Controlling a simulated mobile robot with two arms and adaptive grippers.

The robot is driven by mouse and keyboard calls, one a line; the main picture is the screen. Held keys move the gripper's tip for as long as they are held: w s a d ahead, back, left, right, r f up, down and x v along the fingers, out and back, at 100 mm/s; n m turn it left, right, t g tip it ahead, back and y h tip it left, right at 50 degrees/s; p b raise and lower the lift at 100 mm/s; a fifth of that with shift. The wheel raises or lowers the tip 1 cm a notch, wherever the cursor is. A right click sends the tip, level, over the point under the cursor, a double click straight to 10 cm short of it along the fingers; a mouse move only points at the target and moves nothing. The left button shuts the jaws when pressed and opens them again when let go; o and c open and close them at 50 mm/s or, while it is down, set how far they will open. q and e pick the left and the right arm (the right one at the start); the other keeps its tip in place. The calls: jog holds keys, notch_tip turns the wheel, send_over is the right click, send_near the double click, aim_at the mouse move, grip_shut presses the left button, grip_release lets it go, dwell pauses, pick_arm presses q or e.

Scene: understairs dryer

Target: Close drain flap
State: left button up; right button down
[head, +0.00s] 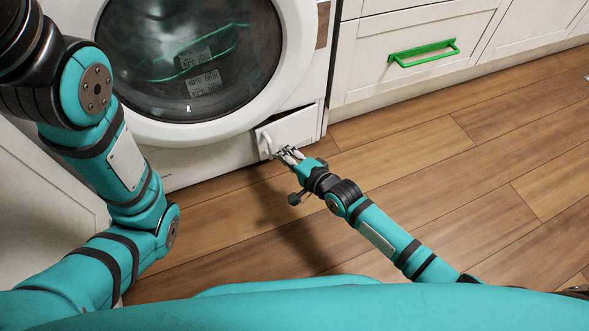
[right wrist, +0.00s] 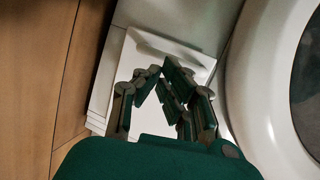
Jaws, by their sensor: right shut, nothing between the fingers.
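The drain flap (head: 292,130) is a small white panel at the lower right of the white dryer (head: 190,140). It stands partly open, with a dark gap along its top and left side. My right gripper (head: 289,155) is shut and empty, with its fingertips close to the flap's lower left part. I cannot tell whether they touch it. In the right wrist view, the fingers (right wrist: 164,76) lie in front of the white flap (right wrist: 150,62) and hide part of it. My left arm shows at the left, but its gripper is out of view.
The dryer's round glass door (head: 190,55) is shut above the flap. White cabinets stand to the right, one drawer with a green handle (head: 424,53). The wooden floor (head: 430,170) is clear in front.

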jog(key=shift+w+a, duration=0.15)
jog(key=shift+w, duration=0.1)
jog(key=shift+w+a+p, duration=0.7)
jog(key=shift+w+a, duration=0.2)
